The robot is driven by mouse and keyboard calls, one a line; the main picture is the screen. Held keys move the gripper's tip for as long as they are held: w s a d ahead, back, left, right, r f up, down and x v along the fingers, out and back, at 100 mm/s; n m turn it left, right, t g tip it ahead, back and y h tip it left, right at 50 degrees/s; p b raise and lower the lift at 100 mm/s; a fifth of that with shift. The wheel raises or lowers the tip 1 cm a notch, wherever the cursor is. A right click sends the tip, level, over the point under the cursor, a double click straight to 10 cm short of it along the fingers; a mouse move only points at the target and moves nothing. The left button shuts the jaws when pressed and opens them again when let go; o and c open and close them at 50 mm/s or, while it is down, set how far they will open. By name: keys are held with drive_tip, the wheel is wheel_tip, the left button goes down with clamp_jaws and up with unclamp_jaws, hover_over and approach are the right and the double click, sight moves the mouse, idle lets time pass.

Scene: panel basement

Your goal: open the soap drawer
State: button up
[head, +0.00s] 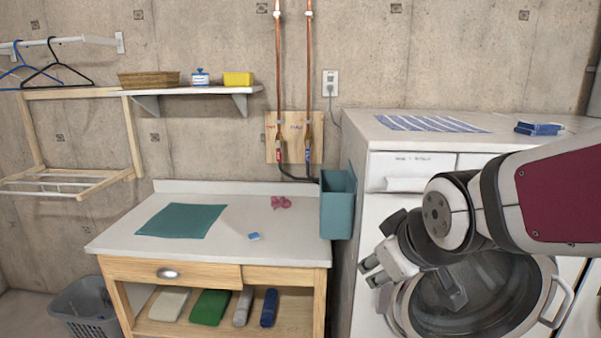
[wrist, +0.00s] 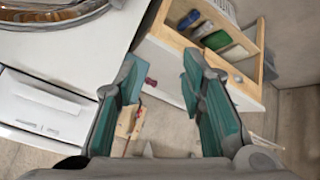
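The soap drawer (head: 405,172) is a white front with a pale handle at the top left of the white washing machine (head: 372,225). It looks shut in the head view. In the wrist view the drawer (wrist: 45,105) lies at the lower left, outside the space between my fingers. My gripper (head: 412,283) hangs in front of the machine, below the drawer and near the round door (head: 478,295). In the wrist view my gripper (wrist: 163,75) is open, with teal pads wide apart and nothing between them. My arm hides part of the machine's front.
A bench (head: 237,228) with a teal cloth (head: 181,221) stands to the left. A teal bin (head: 338,205) sits between bench and machine. A grey basket (head: 85,308) is on the floor at far left.

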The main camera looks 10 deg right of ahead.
drive_tip(key=w+d+r+n+t+h+p, duration=0.2)
drive_tip(key=w+d+n+t+p, duration=0.25)
drive_tip(key=w+d, duration=0.25)
drive_tip(key=n+t+h+p, duration=0.2)
drive_tip(key=n+t+p, duration=0.25)
drive_tip(key=n, duration=0.25)
approach(415, 187)
drive_tip(key=b+x, duration=0.4)
drive_tip(key=b, duration=0.3)
drive_tip(key=shift+w+b, duration=0.2)
drive_tip(key=shift+b, duration=0.15)
drive_tip(key=shift+w+b, duration=0.2)
drive_tip(key=shift+b, duration=0.6)
drive_tip(key=shift+b, duration=0.4)
drive_tip(key=shift+d+f+b, duration=0.1)
drive_tip(key=shift+f+b, duration=0.05)
drive_tip(key=shift+b, duration=1.1)
drive_tip(key=shift+p+x, duration=0.3)
drive_tip(key=shift+x, duration=2.4)
